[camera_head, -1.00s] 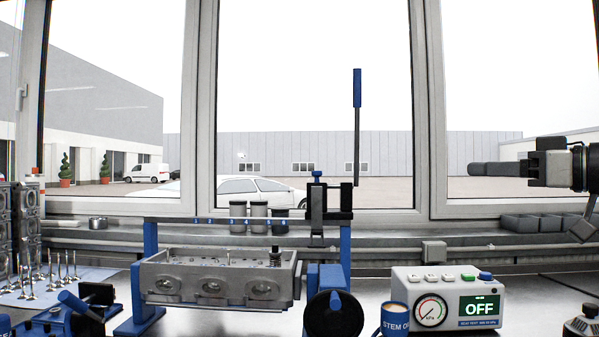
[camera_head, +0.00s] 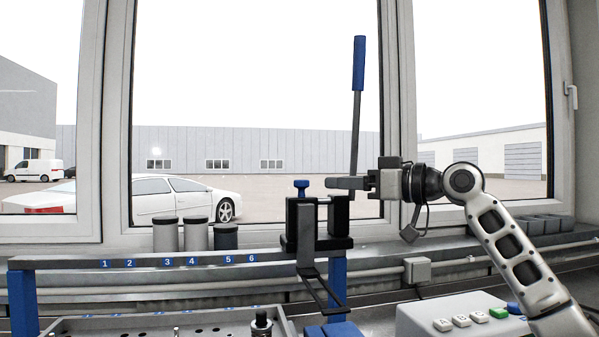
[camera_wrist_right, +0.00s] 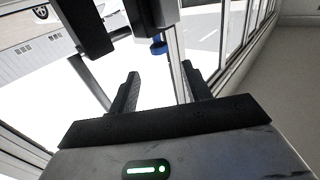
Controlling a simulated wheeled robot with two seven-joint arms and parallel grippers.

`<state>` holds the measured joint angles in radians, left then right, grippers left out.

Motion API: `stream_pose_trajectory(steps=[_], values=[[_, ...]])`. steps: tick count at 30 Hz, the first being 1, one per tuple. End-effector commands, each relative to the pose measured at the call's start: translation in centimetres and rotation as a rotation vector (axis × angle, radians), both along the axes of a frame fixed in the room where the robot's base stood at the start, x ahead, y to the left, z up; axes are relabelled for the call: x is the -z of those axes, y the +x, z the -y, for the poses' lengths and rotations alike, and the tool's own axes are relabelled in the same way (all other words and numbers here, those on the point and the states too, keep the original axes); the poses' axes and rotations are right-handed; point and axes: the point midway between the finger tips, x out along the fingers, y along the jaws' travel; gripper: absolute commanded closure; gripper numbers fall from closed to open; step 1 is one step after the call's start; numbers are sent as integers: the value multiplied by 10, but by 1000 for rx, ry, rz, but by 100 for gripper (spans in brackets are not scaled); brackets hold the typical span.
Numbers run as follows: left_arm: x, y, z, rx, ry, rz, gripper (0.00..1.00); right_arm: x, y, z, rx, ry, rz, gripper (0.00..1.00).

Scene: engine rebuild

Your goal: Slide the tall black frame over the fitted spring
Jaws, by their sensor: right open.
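The tall black frame (camera_head: 302,230) stands on a numbered rail at position 6 in the head view, with a blue knob (camera_head: 301,184) on top, a long blue-gripped lever (camera_head: 358,65) rising from it, and a thin black foot hanging at the front. The fitted spring (camera_head: 261,322) shows at the bottom edge, on the cylinder head (camera_head: 190,326), below and left of the frame; it is mostly cut off. My right gripper (camera_head: 338,183) points left just above the frame, overlapping the lever in the picture. In the right wrist view its open jaws (camera_wrist_right: 162,85) look empty, with the blue knob (camera_wrist_right: 158,46) beyond.
The numbered rail (camera_head: 80,263) runs across on blue posts. Three lidded cylinders (camera_head: 195,234) stand behind it. A grey box (camera_head: 417,270) sits right of the frame. A tester with buttons (camera_head: 440,318) lies bottom right, partly behind my right arm. Windows close off the back.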

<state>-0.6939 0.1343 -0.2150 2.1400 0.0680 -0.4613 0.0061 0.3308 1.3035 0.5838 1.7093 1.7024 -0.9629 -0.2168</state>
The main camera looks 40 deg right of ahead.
Motion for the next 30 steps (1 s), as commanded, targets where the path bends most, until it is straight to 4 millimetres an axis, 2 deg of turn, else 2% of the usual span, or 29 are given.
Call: stream_pose_trajectory(steps=[1,6,15,21,30], values=[[-8,-1,-1,2,11,-6,53,-7,11,-3,0,-2,-5,52],[-20,-1,-5,13,53,-15,53,-8,42,-12,0,-2,-4,52],[-35,0,-11,16,89,-23,53,-7,79,-22,1,4,3,52],[-35,-1,-15,11,95,-28,53,-3,91,-26,1,1,2,52],[-33,-1,-15,2,91,-32,53,0,94,-27,0,0,1,52]])
